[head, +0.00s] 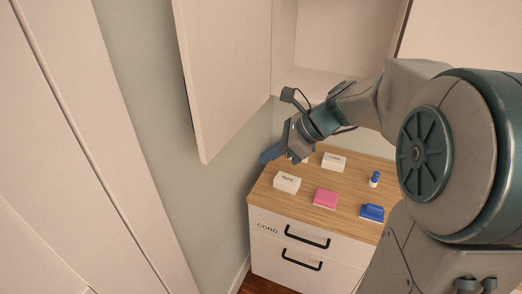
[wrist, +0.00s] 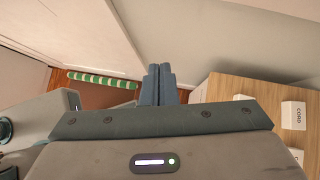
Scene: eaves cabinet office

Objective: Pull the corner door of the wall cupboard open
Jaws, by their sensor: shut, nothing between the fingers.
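The wall cupboard's pale leftmost door (head: 222,75), by the corner, stands swung well out toward the left wall. The cupboard's open interior (head: 335,35) shows to its right. I cannot make out a handle on this door. My gripper (head: 270,153) is below and right of the door's lower edge, apart from it, above the left side of the wooden counter. In the wrist view my gripper (wrist: 159,72) has its blue fingers together with nothing between them.
The wooden counter (head: 262,190) holds a TAPE box (head: 287,182), another white box (head: 334,162), a pink block (head: 326,199), a blue item (head: 372,212) and a small blue-capped bottle (head: 375,179). Black-handled drawers (head: 306,237) are below.

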